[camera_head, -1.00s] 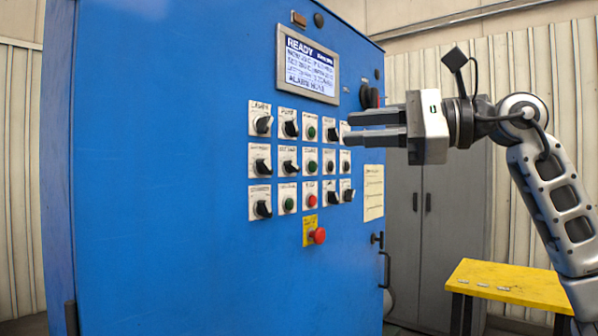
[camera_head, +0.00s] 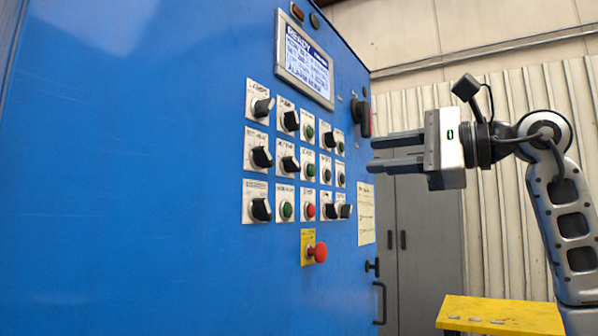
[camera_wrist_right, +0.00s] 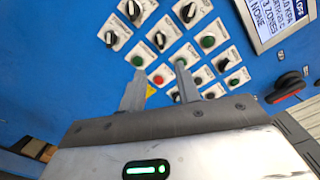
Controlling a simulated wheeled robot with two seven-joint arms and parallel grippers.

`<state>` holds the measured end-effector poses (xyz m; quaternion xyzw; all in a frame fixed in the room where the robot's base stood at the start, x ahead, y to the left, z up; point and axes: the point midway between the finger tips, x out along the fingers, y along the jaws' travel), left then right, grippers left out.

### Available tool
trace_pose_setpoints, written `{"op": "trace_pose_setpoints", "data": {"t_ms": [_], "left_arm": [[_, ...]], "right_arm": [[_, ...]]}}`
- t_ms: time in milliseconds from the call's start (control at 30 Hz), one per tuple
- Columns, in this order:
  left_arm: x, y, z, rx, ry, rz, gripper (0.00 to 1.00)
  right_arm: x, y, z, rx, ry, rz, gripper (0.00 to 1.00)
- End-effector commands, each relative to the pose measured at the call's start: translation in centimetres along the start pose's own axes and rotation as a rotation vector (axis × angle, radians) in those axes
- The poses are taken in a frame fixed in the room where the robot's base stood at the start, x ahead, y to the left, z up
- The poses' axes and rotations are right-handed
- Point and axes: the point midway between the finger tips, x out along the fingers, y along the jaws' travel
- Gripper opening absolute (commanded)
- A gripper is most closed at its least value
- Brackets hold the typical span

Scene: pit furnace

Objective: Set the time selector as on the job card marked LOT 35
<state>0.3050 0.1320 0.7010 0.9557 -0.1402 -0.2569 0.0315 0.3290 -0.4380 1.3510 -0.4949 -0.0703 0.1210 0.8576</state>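The blue cabinet's control panel carries rows of black selector knobs (camera_head: 262,157) on white plates, with green and red buttons among them. The plate labels are too blurred to read, so I cannot tell which knob is the time selector. A pale paper sheet (camera_head: 366,213) is on the cabinet at the panel's right; its writing is unreadable. My right gripper (camera_head: 373,154) is open and empty, right of the knobs, fingers pointing left. In the right wrist view its fingers (camera_wrist_right: 160,68) are spread in front of the knobs and buttons. My left gripper is not in view.
A display (camera_head: 305,68) reading READY sits above the knobs. A red emergency button (camera_head: 317,252) sticks out below them, and a red-and-black rotary switch (camera_head: 361,117) at upper right. A yellow table (camera_head: 490,313) with small pale cards stands at lower right, before grey lockers (camera_head: 420,250).

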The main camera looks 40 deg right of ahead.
Motion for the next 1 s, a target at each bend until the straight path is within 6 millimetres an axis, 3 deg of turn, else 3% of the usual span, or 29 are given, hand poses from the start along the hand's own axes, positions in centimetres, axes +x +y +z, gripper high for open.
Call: {"op": "trace_pose_setpoints", "data": {"t_ms": [400, 600, 800, 1000], "left_arm": [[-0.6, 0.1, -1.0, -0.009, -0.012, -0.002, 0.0], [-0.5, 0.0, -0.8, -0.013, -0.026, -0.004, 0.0], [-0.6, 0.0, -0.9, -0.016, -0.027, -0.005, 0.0], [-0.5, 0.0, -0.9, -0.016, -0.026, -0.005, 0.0]], "right_arm": [[8.9, -0.1, 0.3, 0.0, -0.005, 0.004, 0.33], [12.4, -0.1, 0.3, 0.001, -0.004, 0.003, 0.33], [14.3, -0.1, 0.2, 0.0, -0.001, 0.002, 0.33], [14.6, 0.0, 0.1, -0.001, -0.001, 0.001, 0.33]]}}
